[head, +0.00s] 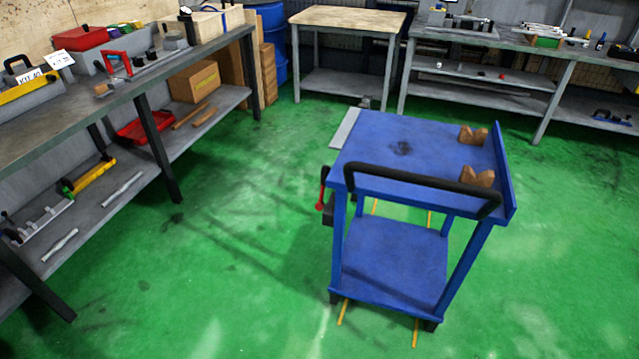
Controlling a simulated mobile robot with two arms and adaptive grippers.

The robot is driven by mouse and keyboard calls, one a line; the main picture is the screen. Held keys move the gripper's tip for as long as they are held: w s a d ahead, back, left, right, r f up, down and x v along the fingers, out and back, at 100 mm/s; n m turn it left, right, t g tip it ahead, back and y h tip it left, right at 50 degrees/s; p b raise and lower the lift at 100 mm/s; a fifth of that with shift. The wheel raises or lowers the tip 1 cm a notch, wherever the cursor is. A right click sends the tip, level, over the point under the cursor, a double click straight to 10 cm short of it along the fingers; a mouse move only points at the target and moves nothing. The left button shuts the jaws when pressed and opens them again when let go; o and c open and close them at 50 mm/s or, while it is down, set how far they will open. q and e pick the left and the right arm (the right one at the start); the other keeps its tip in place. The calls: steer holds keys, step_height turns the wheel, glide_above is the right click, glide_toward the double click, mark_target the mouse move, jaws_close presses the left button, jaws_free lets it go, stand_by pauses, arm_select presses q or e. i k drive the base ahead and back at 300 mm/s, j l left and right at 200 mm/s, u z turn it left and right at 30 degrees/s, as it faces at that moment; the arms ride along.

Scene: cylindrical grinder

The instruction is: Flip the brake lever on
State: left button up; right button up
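The brake lever (321,189) is a small red handle on the left side of a blue cart (375,143), just below its top shelf. It joins a dark block (329,209) at the cart's left front leg. The lever looks roughly upright; its exact setting is too small to tell. The cart has a black push handle (420,184) along its near edge and a lower shelf (392,262). Neither of my grippers shows in the head view.
A long grey workbench (75,118) with tools runs along the left. A wood-topped table (347,18) and another grey bench (480,42) stand at the back. Two wooden V-blocks (473,134) sit on the cart. Green floor (230,230) between cart and left bench is clear.

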mark_target(325, 170)
steer(key=j+z, duration=0.1)
steer(key=j, duration=0.2)
steer(key=i+l, duration=0.1)
steer(key=i, duration=0.5)
steer(key=i+l, duration=0.1)
steer(key=i, duration=0.55)
steer(key=i+u, duration=0.1)
steer(key=i, duration=0.5)
steer(key=l, duration=0.1)
